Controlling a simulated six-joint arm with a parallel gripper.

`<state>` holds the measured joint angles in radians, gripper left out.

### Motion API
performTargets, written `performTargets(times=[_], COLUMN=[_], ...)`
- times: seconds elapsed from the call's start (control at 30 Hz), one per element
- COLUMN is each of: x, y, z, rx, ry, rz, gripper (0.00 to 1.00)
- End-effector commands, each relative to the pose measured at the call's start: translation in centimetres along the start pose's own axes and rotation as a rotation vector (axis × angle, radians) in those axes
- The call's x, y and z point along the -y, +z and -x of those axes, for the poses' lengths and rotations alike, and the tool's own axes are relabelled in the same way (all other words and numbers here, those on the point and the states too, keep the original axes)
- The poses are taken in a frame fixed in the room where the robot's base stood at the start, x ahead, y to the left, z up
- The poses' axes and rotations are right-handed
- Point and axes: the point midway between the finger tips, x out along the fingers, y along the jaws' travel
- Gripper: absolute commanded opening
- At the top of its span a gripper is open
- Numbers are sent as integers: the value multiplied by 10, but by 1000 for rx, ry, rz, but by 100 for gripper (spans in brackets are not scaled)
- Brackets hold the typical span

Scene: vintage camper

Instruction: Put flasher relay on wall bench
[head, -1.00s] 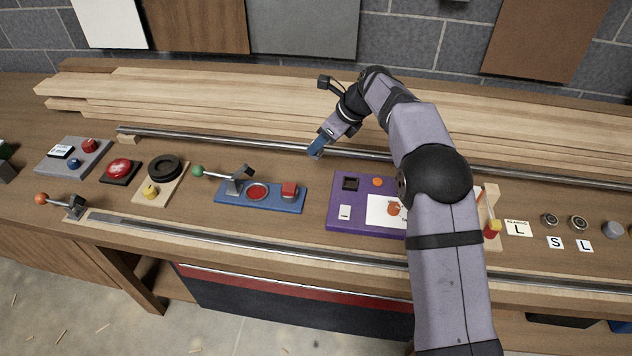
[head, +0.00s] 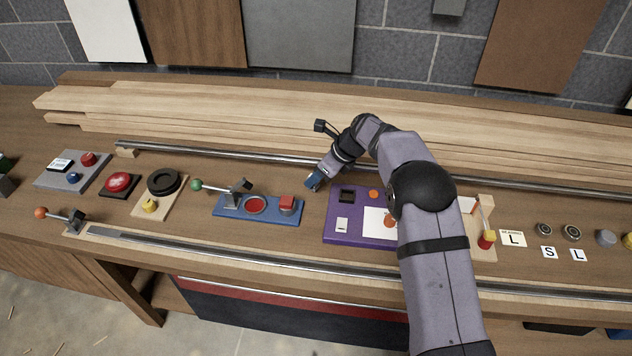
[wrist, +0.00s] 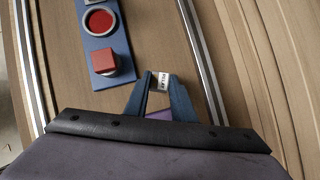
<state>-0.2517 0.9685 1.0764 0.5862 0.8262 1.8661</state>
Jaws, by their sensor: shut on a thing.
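My gripper (head: 312,184) is between the blue panel and the purple panel, low over the brown top of the wall bench (head: 285,175). In the wrist view its two blue fingers (wrist: 161,92) are shut on the flasher relay (wrist: 160,80), a small block with a white label reading "RELAY". The fingers hide part of the relay, and I cannot make it out in the head view. I cannot tell whether the relay touches the bench top.
The blue panel (head: 232,207) with red buttons is left of my gripper, and the purple panel (head: 345,236) is to its right. A metal rail (head: 230,151) runs behind, before stacked boards (head: 200,107). Bare bench top lies between the panels and rail.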

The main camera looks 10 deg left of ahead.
Motion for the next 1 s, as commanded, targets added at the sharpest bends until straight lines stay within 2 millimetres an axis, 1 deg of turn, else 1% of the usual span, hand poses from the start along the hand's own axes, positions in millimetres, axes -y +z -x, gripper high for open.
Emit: performTargets(times=[0.13, 0.23, 0.63, 0.67, 0.7, 0.73, 1.0], x=[-1, -1, -1, -1, -1, -1, -1], y=[-10, -14, -16, -16, -16, -16, -16], z=[-15, -22, -26, -26, -26, -26, -25], rx=[-3, -1, -1, -1, -1, -1, -1], ry=[3, 1, 0, 0, 0, 0, 0], rz=[-3, -1, 0, 0, 0, 0, 0], gripper=[1, 1, 1, 27, 37, 42, 42])
